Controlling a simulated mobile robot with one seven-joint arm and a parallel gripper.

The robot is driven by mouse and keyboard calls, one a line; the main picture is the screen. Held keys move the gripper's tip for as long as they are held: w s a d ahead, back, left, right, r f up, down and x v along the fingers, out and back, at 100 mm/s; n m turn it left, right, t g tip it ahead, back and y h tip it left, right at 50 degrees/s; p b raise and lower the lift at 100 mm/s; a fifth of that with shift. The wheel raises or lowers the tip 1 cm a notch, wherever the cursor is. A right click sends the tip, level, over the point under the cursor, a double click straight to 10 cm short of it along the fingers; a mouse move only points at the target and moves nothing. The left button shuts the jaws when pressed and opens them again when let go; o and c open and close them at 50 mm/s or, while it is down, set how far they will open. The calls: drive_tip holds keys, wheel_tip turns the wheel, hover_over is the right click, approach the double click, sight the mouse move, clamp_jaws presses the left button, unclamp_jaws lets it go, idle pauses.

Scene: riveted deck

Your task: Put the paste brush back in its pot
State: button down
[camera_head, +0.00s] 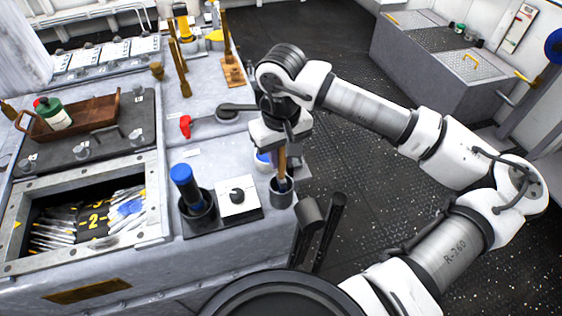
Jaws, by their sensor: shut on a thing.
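My gripper (281,147) points down over the front right corner of the grey worktop, shut on the paste brush (282,163). The brush is upright, with a tan wooden handle. Its lower end shows at the mouth of a small dark grey pot (281,198), within the rim in this view. I cannot tell how deep it reaches or whether it touches the pot. The brush's top is hidden by the gripper.
Left of the pot are a white square plate with a black knob (238,205) and a dark cup (197,212) holding a blue-handled tool (184,183). A blue-and-white container (262,160) is partly hidden behind. An open drawer bay (90,215) lies left. Dark floor (350,190) drops away right.

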sight(281, 166)
drive_tip(key=shift+f, duration=1.85)
drive_tip(key=c, duration=1.3)
unclamp_jaws()
drive_tip(key=shift+o, duration=0.2)
drive_tip(key=shift+r, duration=0.1)
wheel_tip(281, 166, up, 12)
drive_tip(key=shift+r+b, duration=0.1)
drive_tip(key=shift+b, duration=0.4)
